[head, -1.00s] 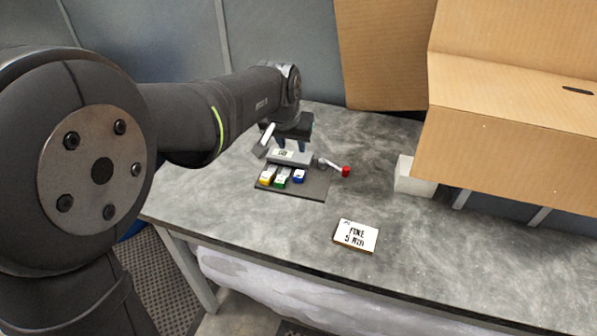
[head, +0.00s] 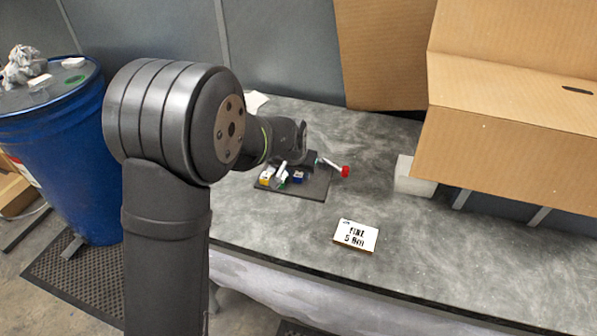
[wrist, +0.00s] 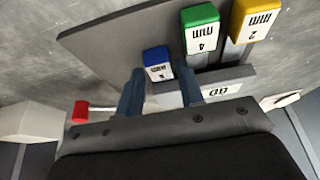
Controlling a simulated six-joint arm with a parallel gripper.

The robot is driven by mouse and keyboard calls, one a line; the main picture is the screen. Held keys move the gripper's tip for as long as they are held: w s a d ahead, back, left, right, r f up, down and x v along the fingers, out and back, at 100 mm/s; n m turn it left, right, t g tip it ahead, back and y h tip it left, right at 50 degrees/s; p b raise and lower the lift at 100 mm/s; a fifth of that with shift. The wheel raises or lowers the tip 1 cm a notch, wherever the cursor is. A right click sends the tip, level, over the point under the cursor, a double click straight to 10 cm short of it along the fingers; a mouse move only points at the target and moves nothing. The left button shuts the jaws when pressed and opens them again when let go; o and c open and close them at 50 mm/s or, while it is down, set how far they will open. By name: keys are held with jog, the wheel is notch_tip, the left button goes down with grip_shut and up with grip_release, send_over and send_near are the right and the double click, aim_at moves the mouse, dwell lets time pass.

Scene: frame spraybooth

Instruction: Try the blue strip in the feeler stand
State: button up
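The blue-capped strip (head: 299,176) is in the feeler stand (head: 318,187), right of the green-capped and yellow-capped strips. In the wrist view the blue cap (wrist: 157,64) shows a number too small to read surely. My gripper (wrist: 160,71) is open. Its two fingertips are on either side of the blue cap in the picture, with a gap visible at each side; I cannot tell how far above it they are. The green cap (wrist: 200,27) marked 4 and the yellow cap (wrist: 254,18) marked 2 are close by. In the head view my arm hides the fingers and the stand's rear.
A lever with a red knob (head: 344,171) sticks out at the stand's right. A white block (head: 414,177) and a big cardboard box (head: 510,130) stand to the right. A blue drum (head: 62,150) is at the left.

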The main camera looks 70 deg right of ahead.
jog(key=shift+d+f, duration=0.1)
jog(key=shift+f, duration=0.15)
grip_shut()
jog(key=shift+a, duration=1.9)
grip_release()
